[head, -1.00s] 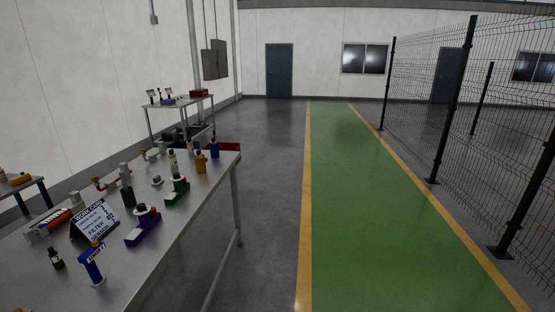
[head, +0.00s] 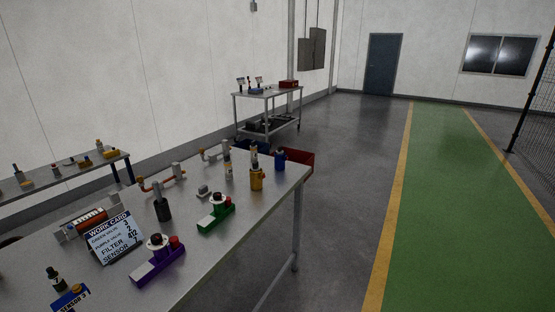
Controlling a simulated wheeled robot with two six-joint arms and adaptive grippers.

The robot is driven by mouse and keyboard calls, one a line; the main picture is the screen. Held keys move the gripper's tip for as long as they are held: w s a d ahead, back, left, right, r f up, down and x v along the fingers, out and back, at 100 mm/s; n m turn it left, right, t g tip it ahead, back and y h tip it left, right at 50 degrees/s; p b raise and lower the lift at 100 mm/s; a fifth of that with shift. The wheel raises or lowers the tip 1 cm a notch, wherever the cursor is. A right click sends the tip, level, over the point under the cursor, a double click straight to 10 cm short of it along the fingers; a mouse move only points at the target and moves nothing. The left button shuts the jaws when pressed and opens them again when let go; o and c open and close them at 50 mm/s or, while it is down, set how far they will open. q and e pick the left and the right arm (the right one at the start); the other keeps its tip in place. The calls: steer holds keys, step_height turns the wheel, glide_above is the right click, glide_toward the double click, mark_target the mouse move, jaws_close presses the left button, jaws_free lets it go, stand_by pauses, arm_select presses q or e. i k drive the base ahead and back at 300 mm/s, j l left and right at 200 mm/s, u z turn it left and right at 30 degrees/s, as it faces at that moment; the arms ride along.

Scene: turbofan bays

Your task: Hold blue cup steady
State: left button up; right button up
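A small blue cup (head: 280,160) stands upright near the far right corner of the metal workbench (head: 215,262). A yellow cup (head: 257,181) stands to its left and nearer to me; a bottle (head: 254,157) shows just above it, and I cannot tell whether it is in the cup or behind it. Neither of my grippers is in view, and nothing is seen touching the blue cup.
The green walkway (head: 455,220) at right is clear.

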mark_target(279, 151)
steer(key=i+l+z, duration=0.1)
steer(key=z, duration=0.8)
steer(key=i, duration=5.45)
